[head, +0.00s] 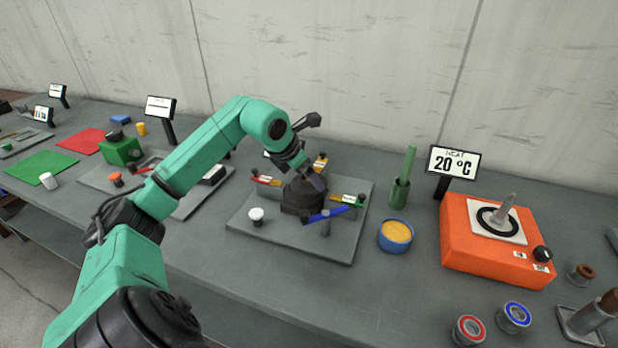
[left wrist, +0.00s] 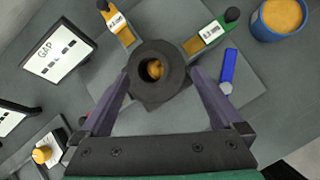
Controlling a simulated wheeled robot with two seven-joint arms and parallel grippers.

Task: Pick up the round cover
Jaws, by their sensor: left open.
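A dark round piece with a central hole, which appears to be the round cover, sits on a dark body on the grey base plate (head: 290,238). It shows in the left wrist view (left wrist: 141,85), where something orange-brown is visible inside the hole. In the head view the dark body (head: 298,200) is partly hidden by my gripper. My left gripper (left wrist: 160,78) is open, with one finger on each side of the round piece; I cannot tell whether they touch it. My right gripper is not in view.
Around the dark body are yellow, green and red labelled tags, a blue bar (head: 327,214) and a white knob (head: 256,215). A blue cup with orange contents (head: 395,250), a green holder (head: 399,194) and an orange hotplate (head: 480,258) stand to the right.

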